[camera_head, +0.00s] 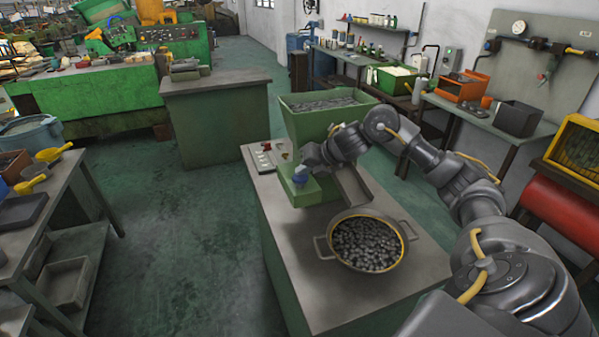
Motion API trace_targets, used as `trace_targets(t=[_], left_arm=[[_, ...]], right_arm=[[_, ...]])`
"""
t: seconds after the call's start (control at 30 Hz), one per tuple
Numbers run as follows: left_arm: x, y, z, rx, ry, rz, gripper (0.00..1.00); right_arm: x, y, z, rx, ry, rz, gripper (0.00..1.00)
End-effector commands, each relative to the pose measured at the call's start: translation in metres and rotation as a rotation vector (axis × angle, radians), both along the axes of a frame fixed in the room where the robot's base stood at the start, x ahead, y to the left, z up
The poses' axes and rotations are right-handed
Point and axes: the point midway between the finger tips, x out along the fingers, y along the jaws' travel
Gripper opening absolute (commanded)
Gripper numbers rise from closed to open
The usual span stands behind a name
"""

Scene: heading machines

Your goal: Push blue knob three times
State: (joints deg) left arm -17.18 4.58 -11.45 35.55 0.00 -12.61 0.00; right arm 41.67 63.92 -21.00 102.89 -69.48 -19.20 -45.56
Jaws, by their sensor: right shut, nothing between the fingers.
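The blue knob (300,176) sits on the green housing of the machine (318,193) on the middle bench. My right arm reaches in from the right, and its gripper (303,166) is directly over the knob, shut and empty. The fingertips are small and dark here, so I cannot tell whether they touch the knob or hover just above it. My left gripper is not in view.
A two-handled pan (318,243) of dark round pieces stands below the machine's chute (353,186). A green hopper (298,122) rises behind. A small panel with red buttons (264,158) lies left of the knob. The floor (190,230) to the left is clear.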

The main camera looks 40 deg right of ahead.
Motion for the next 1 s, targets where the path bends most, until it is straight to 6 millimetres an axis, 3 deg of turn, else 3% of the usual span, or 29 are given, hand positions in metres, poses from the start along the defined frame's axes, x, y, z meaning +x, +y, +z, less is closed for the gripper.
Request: trace_targets(t=[0.3,1.0], left_arm=[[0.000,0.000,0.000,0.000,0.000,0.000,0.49],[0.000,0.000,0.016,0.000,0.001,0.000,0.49]], right_arm=[[-0.001,0.000,-0.004,-0.002,0.010,0.001,0.00],[-0.001,-0.002,0.014,-0.003,0.007,-0.001,0.00]])
